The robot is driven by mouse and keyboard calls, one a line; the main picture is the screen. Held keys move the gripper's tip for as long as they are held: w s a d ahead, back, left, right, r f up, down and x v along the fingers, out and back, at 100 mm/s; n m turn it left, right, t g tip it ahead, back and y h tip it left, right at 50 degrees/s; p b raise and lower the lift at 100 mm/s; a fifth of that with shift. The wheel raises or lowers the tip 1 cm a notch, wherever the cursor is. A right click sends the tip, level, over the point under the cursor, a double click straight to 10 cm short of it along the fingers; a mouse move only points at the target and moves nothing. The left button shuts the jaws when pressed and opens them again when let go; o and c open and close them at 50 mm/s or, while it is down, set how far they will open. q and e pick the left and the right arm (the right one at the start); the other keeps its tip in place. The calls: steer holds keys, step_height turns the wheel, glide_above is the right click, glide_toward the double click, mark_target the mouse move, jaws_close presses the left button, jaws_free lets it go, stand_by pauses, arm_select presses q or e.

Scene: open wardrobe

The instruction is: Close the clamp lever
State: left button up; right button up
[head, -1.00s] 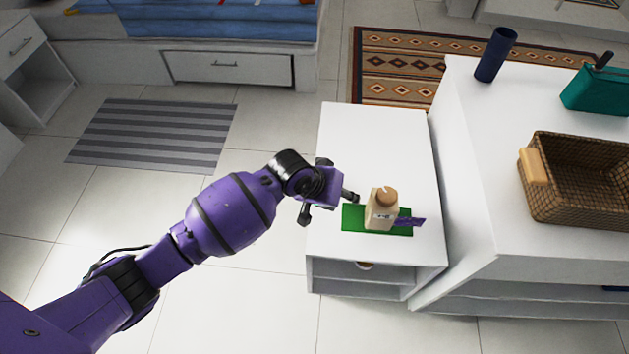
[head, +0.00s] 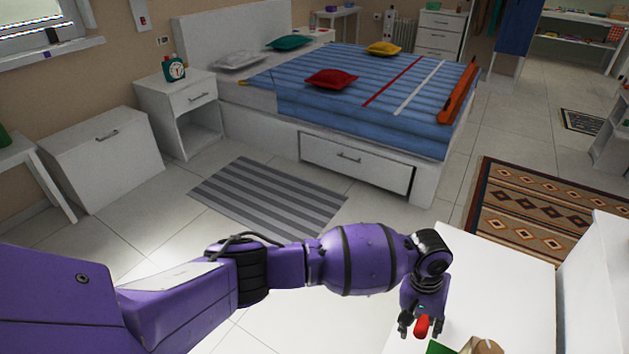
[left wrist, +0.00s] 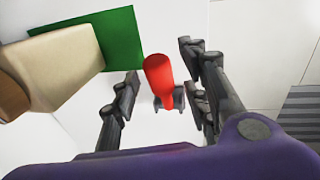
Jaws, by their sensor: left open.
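The clamp lever (left wrist: 158,72) shows in the left wrist view as a red rounded handle on a small grey base, on a white top. It stands between the spread fingers of my left gripper (left wrist: 162,88), which is open. I cannot tell whether any finger touches it. In the head view the red lever (head: 422,327) shows low between the fingers of the left gripper (head: 420,322), which points down over the white cabinet top (head: 500,290). Whether the lever is raised or folded is hard to tell. My right gripper is not in view.
A taller white unit (head: 600,290) stands at the right. A bed (head: 360,90) and striped rug (head: 268,198) lie beyond.

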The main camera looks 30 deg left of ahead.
arm_select(q)
steer(key=shift+w+d+f, duration=0.15)
steer(key=shift+f, duration=0.15)
steer(key=shift+c, duration=0.5)
jaws_close()
